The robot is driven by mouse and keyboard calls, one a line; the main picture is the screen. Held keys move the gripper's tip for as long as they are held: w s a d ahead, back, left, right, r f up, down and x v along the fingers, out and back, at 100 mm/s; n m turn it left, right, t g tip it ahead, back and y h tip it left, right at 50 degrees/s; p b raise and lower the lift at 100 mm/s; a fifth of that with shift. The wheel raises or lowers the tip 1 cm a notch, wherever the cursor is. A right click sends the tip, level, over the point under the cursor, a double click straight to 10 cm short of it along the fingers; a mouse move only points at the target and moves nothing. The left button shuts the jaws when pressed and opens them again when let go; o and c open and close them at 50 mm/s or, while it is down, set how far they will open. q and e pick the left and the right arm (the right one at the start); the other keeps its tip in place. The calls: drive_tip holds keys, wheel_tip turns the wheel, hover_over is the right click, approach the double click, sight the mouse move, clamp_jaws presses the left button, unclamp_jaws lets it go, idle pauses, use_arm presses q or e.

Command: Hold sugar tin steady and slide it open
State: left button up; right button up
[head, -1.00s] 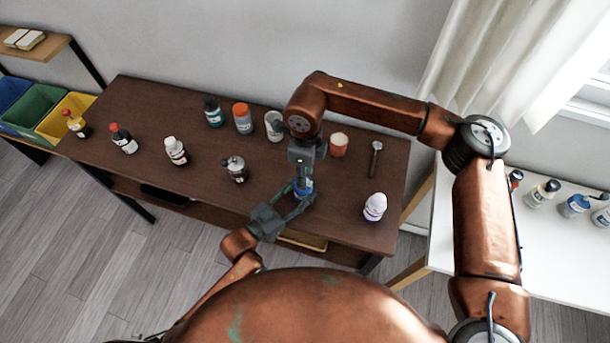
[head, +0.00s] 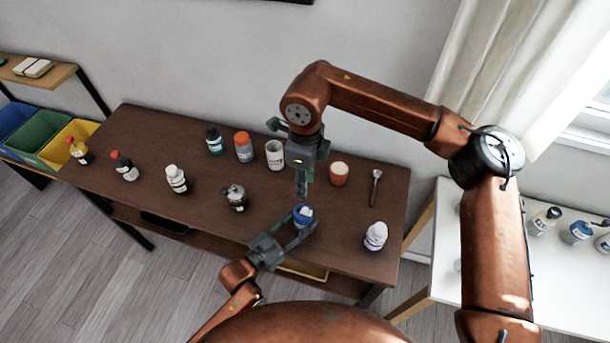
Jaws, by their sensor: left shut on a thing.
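A small blue tin (head: 305,213) with a white patch on top stands near the front edge of the dark brown table; I take it to be the sugar tin. My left gripper (head: 299,223) reaches in from the lower left and is shut around the tin's sides. My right gripper (head: 302,188) points down just above and behind the tin, apart from it. Its fingers overlap edge-on, so I cannot tell whether they are open or shut. The tin's lid position is too small to make out.
Behind are a white cup (head: 275,154), an orange-capped bottle (head: 244,148) and a red jar (head: 338,174). A spoon-like tool (head: 375,187) and a white bottle (head: 375,237) lie to the right. A metal pot (head: 235,197) stands left. Several bottles stand further left.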

use_arm(q)
drive_tip(key=o, duration=1.3)
